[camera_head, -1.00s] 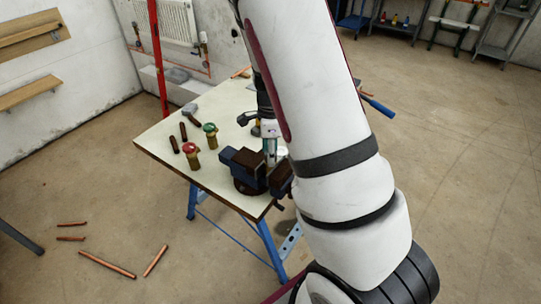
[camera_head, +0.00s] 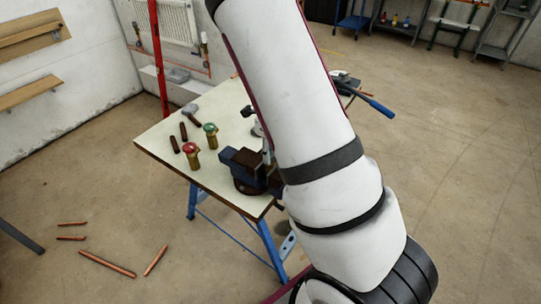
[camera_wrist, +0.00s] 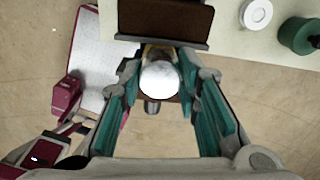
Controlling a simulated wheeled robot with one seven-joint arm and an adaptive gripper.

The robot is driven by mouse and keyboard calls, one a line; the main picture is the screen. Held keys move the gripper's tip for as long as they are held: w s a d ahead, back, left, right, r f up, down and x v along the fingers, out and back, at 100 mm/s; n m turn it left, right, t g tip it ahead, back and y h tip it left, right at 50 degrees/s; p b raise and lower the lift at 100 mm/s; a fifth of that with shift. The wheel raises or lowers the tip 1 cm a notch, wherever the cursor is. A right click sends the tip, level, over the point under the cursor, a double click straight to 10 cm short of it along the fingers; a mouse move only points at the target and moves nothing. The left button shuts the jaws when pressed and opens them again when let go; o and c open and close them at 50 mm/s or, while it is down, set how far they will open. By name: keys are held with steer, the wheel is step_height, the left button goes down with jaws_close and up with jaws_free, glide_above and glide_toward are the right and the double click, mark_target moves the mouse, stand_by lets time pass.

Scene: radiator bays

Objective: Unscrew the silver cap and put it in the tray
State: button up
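The silver cap (camera_wrist: 160,77) shows as a bright round top in the wrist view, just beside the vise jaw. My gripper (camera_wrist: 160,68) has its two teal-padded fingers on either side of the cap, very close to it. I cannot tell whether the pads touch it. In the head view my arm hides the cap and most of the gripper. A shallow grey thing that may be the tray (camera_head: 178,75) lies on the ledge below the radiator.
The blue and brown vise (camera_head: 245,168) sits at the workbench's (camera_head: 165,140) near corner. Red-topped (camera_head: 191,154) and green-topped (camera_head: 211,135) brass valves, two dark grips (camera_head: 179,138) and a mallet (camera_head: 191,113) are on its left. Copper pipes (camera_head: 107,264) lie on the floor.

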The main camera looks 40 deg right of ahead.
jaws_close()
steer(key=n, duration=0.8)
steer(key=shift+d+r+p, duration=0.1)
steer(key=shift+p, duration=0.25)
steer(key=n, duration=0.4)
steer(key=shift+n, duration=0.3)
steer(key=n+p, duration=0.1)
steer(key=n, duration=0.5)
steer(key=shift+n+p, duration=0.3)
steer(key=n+p, duration=0.1)
steer(key=n, duration=0.4)
steer(key=shift+s, duration=0.1)
steer(key=n, duration=0.3)
steer(key=shift+p, duration=0.35)
steer(key=n, duration=0.3)
steer(key=shift+n+p, duration=0.3)
steer(key=shift+n, duration=0.1)
